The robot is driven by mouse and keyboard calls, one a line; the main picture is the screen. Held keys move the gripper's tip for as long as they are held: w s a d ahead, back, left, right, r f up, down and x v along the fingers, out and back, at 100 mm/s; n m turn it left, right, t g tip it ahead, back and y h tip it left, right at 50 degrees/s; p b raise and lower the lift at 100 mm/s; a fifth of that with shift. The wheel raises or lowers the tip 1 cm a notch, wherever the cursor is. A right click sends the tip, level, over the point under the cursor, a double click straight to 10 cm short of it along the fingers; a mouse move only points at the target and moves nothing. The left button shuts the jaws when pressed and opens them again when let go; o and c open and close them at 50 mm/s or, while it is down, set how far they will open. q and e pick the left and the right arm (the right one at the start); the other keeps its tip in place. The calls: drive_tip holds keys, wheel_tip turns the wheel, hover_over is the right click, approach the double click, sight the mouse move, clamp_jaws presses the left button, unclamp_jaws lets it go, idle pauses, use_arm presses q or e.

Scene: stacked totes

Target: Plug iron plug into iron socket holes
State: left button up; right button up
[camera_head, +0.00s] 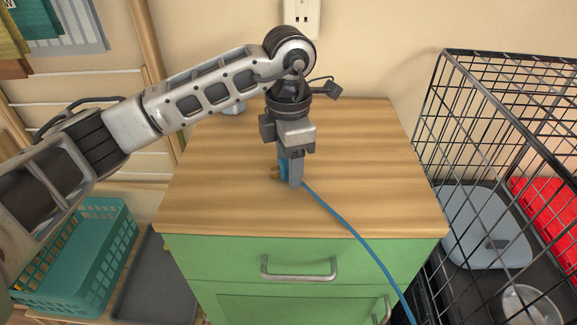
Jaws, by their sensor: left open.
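My left gripper (291,180) points down over the wooden top of the green cabinet. It is open, with its fingers at a blue plug (284,169), which is partly hidden behind them. Small brass-coloured prongs seem to show at the plug's left side. I cannot tell whether the fingers touch the plug. A blue cord (350,229) runs from there across the top and over the cabinet's front right edge. The pale wall socket (301,17) is on the wall behind the cabinet, cut off by the picture's top edge. My right gripper is not in view.
The cabinet top (370,140) is mostly clear. A small pale object (233,108), mostly hidden by my arm, sits at its back left. A black wire cage (480,110) stands close on the right. A teal basket (115,235) and grey tray (150,285) are low on the left.

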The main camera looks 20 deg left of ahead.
use_arm(q)
drive_tip(key=c, duration=1.1)
drive_tip(key=shift+o, duration=0.2)
drive_tip(key=shift+r, duration=0.1)
